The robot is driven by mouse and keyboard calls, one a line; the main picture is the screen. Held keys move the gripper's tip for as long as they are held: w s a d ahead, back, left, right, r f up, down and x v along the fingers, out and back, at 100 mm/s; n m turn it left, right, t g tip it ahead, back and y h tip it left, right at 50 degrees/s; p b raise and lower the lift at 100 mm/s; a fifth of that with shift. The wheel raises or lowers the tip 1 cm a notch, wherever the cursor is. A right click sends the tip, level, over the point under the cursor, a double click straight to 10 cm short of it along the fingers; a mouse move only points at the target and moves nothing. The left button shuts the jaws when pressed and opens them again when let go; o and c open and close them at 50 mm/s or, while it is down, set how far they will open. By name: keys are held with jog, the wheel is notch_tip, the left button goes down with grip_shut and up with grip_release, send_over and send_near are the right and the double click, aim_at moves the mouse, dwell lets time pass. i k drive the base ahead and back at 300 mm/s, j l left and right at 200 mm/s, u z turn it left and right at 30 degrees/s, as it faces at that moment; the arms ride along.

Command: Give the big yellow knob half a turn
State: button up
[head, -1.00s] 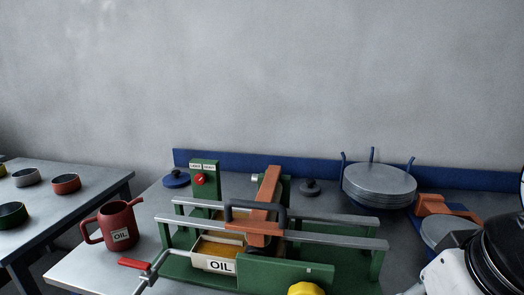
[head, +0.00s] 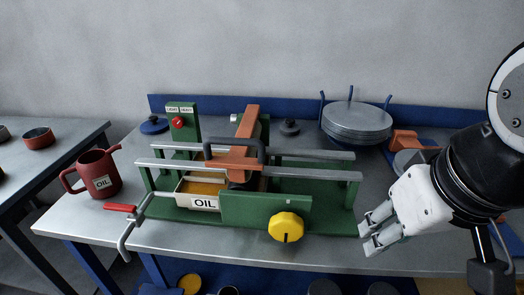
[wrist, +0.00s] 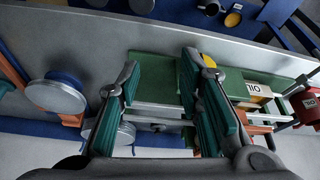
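The big yellow knob (head: 286,226) sits on the front of a green panel (head: 240,209) at the near side of the green machine. A dark mark on the knob points down. In the wrist view the knob (wrist: 209,60) shows only in part, beyond one finger. My gripper (head: 370,238) is to the right of the knob in the head view, apart from it. In the wrist view my gripper (wrist: 163,85) has its fingers spread with nothing between them.
Grey rails (head: 310,176) and an orange arm with a dark handle (head: 240,150) stand above the machine. A red crank handle (head: 120,208), an oil tray (head: 200,200) and a red oil jug (head: 97,175) are left. Stacked plates (head: 357,120) stand behind right. The bench front (head: 300,256) is clear.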

aim_at(284, 227)
jog(key=k+u, duration=0.25)
jog(key=k, duration=0.9)
jog(key=j, duration=0.1)
